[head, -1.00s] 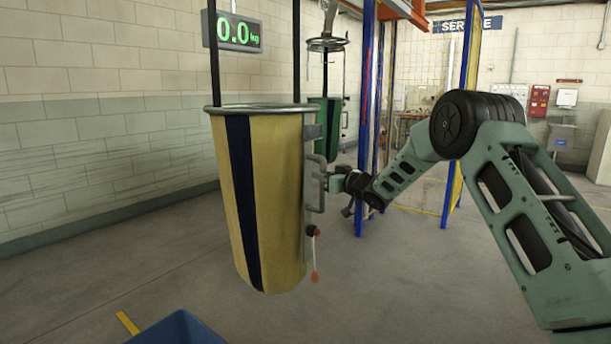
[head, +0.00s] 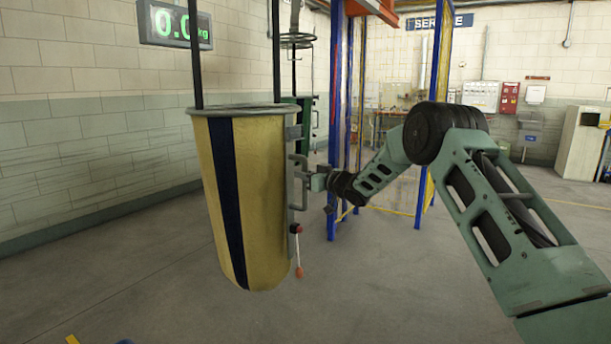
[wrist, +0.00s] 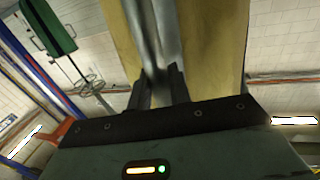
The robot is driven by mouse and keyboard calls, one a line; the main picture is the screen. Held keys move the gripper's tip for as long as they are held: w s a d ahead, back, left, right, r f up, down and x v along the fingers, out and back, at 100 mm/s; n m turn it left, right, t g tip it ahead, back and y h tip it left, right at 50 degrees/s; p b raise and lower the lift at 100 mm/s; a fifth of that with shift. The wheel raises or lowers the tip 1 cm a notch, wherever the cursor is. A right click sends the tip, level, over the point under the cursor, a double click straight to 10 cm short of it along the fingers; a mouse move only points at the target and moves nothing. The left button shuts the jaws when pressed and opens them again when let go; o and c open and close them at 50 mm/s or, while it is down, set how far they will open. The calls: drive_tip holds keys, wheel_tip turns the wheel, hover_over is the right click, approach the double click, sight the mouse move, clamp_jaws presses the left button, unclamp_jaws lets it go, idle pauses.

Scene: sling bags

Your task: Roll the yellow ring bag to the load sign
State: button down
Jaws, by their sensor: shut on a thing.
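The yellow ring bag (head: 262,190) hangs on dark straps in the head view. It has a dark blue vertical stripe, a metal ring at its top and a metal handle on its right side. My gripper (head: 312,182) is at that handle from the right. In the wrist view my gripper's fingers (wrist: 158,88) are closed around the grey handle bar (wrist: 150,35), with the yellow cloth behind it. A red knob with a cord hangs low on the bag's right side. No load sign reading those words shows; a display (head: 174,25) reads 0.0 with kg.
A green bag (head: 303,112) hangs behind the yellow one, and also shows in the wrist view (wrist: 48,25). Blue posts (head: 334,130) of a yellow-mesh frame stand behind my gripper. A SERVICE sign (head: 440,21) is on the back wall. Grey floor lies open in front and right.

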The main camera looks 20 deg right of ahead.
drive_tip(key=shift+d+r, duration=0.1)
drive_tip(key=c, duration=1.3)
unclamp_jaws()
drive_tip(key=shift+c, duration=0.2)
drive_tip(key=b+v, duration=0.2)
drive_tip(key=v, duration=1.5)
drive_tip(key=shift+s, duration=0.15)
